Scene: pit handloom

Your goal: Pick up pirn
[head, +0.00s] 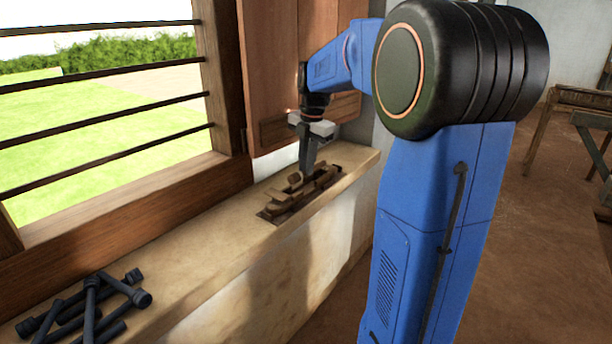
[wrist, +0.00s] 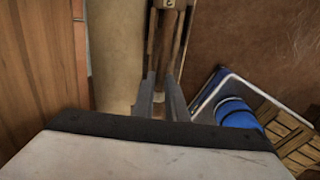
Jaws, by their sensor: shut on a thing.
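Several brown wooden pirns (head: 318,184) lie in a heap in a shallow dark tray (head: 272,213) on the window sill. My gripper (head: 307,172) points down into the back of the heap, its fingertips among the pieces. In the wrist view my gripper (wrist: 160,100) has its two grey fingers close together, shut on a slim brown wooden pirn (wrist: 166,55). The fingers partly hide the held pirn, and in the head view I cannot tell it clearly from the pieces around it. I cannot tell whether it is clear of the heap.
Several dark spool-ended rods (head: 90,305) lie piled at the near left of the sill (head: 185,235). The sill between them and the tray is bare. A barred window (head: 110,110) and a wooden shutter (head: 285,60) stand behind. Wooden furniture (head: 590,105) stands at the far right.

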